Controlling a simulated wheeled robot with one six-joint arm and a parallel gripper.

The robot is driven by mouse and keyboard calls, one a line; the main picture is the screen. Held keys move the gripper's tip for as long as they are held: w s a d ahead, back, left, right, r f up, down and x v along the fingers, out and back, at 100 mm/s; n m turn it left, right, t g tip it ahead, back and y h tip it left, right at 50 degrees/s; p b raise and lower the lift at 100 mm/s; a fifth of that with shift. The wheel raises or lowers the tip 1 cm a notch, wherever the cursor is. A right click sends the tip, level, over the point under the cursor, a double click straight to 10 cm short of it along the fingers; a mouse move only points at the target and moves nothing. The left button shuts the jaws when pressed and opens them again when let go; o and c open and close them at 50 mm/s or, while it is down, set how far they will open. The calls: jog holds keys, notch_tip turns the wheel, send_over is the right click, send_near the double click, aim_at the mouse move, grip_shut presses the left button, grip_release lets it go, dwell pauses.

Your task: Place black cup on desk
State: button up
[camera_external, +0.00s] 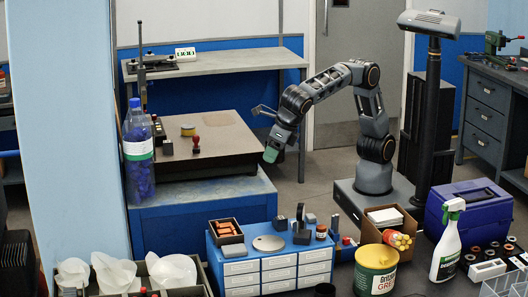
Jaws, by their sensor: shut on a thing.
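My gripper (271,153) hangs in the air, pointing down, just right of the low brown-topped table (225,137). It is shut on a small grey-green thing (271,155) at its tip; the thing is too small to identify as a cup. A dark, round, cup-like thing (325,290) shows at the bottom edge, partly cut off, far from my gripper. A grey-topped desk (285,57) stands behind the low table. I cannot tell which surface is the desk meant.
The brown top holds a yellow roll (188,130) and a red-handled stamp (196,144); much of it is clear. A tall blue bottle (138,155) stands at its left. Blue drawers (270,270), a spray bottle (448,240) and a yellow-green tub (376,272) fill the foreground.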

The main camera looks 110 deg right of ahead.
jog(key=s+a+f+m+g+h+b, duration=0.1)
jog(key=s+a+f+m, duration=0.25)
jog(key=a, duration=0.35)
jog(key=m+g+y+b, duration=0.3)
jog(key=m+g+y, duration=0.35)
jog(key=m, duration=2.85)
send_over(354, 271)
notch_tip(354, 271, down, 9)
notch_tip(354, 271, down, 17)
jog(key=shift+f+b, duration=0.15)
jog(key=shift+b, duration=0.8)
